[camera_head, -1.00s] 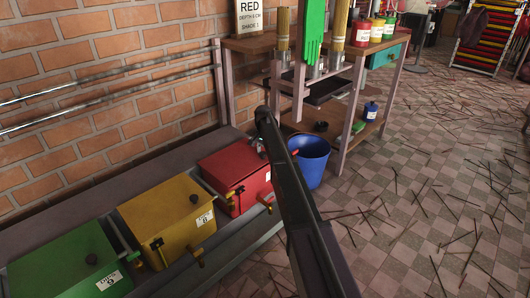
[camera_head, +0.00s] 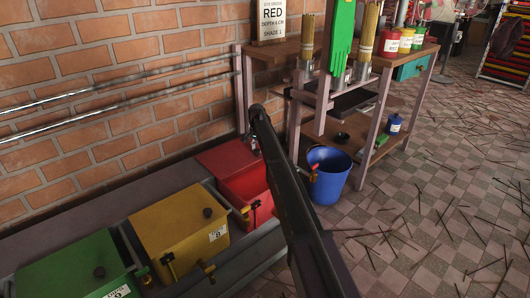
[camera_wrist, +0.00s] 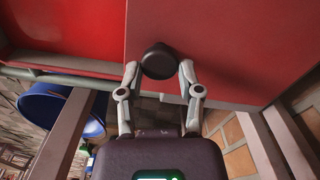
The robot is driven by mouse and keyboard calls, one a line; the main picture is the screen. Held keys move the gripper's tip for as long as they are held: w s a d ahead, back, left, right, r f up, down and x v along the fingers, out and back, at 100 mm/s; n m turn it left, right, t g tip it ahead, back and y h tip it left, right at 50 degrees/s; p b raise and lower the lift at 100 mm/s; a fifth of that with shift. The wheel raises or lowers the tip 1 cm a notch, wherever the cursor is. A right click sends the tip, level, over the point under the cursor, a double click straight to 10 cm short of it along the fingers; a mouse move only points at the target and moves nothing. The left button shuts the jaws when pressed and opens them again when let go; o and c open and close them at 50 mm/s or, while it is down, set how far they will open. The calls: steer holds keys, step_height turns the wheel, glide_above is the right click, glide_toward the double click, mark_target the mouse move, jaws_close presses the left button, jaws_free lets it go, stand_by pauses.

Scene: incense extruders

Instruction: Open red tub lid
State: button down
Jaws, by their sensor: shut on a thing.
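The red tub (camera_head: 248,190) stands at the right end of a row of tubs in the head view. Its lid (camera_head: 222,158) is raised and tilted back toward the brick wall, so the tub's inside shows. My gripper (camera_wrist: 157,68) is shut on the lid's round black knob (camera_wrist: 157,60), with one finger on each side of it. The lid's red face (camera_wrist: 225,45) fills the upper right of the wrist view. In the head view my arm hides most of the gripper and the knob.
The yellow tub (camera_head: 178,232) and green tub (camera_head: 75,265) stand to the left with lids shut. A blue bucket (camera_head: 329,176) stands on the floor right of the red tub, close to my arm. A wooden workbench (camera_head: 400,115) is behind it. Metal rails run along the wall.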

steer(key=shift+a, duration=0.2)
steer(key=shift+c, duration=1.3)
jaws_free()
steer(key=shift+w, duration=0.1)
steer(key=shift+r, duration=0.15)
